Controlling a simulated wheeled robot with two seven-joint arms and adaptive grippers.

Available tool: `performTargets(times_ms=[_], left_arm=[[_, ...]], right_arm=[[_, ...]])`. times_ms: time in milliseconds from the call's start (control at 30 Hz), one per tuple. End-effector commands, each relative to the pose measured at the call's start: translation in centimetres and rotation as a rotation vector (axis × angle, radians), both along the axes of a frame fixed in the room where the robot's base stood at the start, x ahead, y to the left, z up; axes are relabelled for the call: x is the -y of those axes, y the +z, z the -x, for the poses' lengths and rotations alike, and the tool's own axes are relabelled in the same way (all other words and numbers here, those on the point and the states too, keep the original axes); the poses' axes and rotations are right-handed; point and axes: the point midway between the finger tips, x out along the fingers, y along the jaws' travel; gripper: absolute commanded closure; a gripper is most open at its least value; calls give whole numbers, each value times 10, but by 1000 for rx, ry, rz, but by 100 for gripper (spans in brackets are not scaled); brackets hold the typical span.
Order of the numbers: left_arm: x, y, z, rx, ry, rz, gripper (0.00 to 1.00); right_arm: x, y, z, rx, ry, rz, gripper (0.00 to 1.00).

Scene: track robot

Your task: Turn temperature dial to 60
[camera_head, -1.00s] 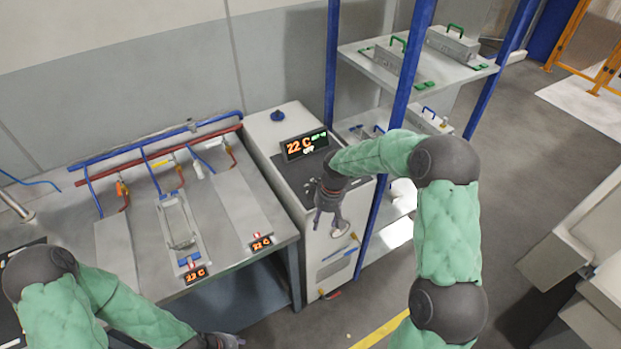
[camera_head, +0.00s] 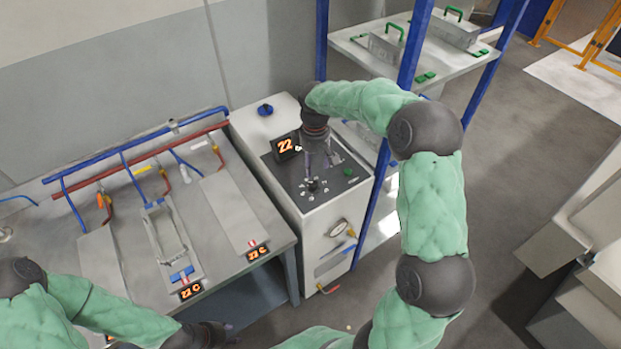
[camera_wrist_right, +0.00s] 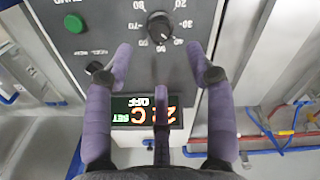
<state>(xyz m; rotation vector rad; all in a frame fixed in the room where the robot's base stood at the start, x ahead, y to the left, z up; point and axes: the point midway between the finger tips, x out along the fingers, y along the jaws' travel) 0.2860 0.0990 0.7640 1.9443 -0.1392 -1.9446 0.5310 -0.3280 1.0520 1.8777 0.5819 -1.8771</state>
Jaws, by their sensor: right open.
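The temperature dial (camera_head: 313,185) is a small black knob on the dark top panel of the white unit. The right wrist view shows the dial (camera_wrist_right: 160,27) upside down, ringed by white numbers. A display (camera_head: 287,145) beside it reads 22; in the wrist view the display (camera_wrist_right: 145,111) also shows SET and OFF. My right gripper (camera_head: 319,165) points down over the panel with its purple fingers (camera_wrist_right: 158,50) spread and empty. The dial lies just beyond the fingertips, between their lines, apart from them. My left gripper (camera_head: 215,335) is low at the bottom edge, its fingers unclear.
A blue-posted shelf (camera_head: 408,60) stands close on the right. A bench (camera_head: 130,262) with pipes and small displays is on the left.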

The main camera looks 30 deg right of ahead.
Motion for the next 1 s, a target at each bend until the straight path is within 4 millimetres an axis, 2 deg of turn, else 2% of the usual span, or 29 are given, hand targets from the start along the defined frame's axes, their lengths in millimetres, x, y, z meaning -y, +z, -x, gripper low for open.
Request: performTargets(times_ms=[33, 300, 500, 700, 933, 967, 1000], left_arm=[[0, -3, 0, -1, 0, 0, 60], [0, -11, 0, 0, 0, 0, 60], [0, -15, 0, 0, 0, 0, 60], [0, -16, 0, 0, 0, 0, 60], [0, -16, 0, 0, 0, 0, 60], [0, -16, 0, 0, 0, 0, 60], [0, -16, 0, 0, 0, 0, 60]], right_arm=[[0, -11, 1, -4, 0, -1, 44], [-1, -59, 1, -3, 0, -1, 44], [0, -83, 0, -1, -1, 0, 44], [0, -92, 0, -1, -1, -1, 44], [0, -92, 0, 0, -1, -1, 44], [0, -92, 0, 0, -1, -1, 47], [0, -92, 0, 0, -1, -1, 58]])
